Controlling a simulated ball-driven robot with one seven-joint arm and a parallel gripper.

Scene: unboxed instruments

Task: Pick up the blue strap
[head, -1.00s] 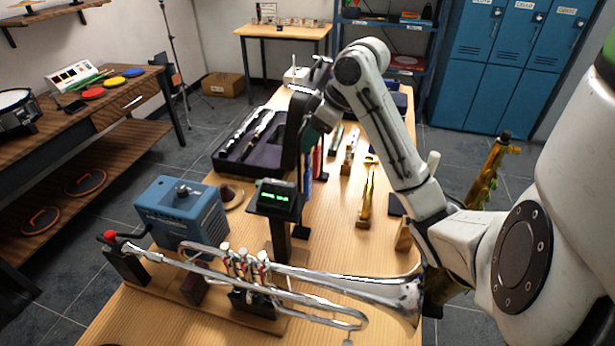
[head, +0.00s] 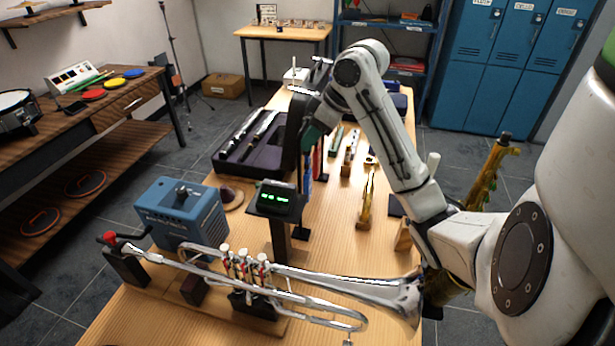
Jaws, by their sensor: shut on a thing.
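The blue strap (head: 308,184) hangs upright beside a red strap (head: 318,160) in the middle of the table, behind the small display with green digits. My gripper (head: 303,150) is at the upper part of these straps, under the bent wrist of my arm. It is shut on the blue strap as far as I can tell. The dark hand covers the fingertips and the upper end of the strap, so the exact grip is hidden.
A silver trumpet (head: 330,285) lies across the table front. An open dark case (head: 255,152) is left; brass pieces (head: 366,195) stand right.

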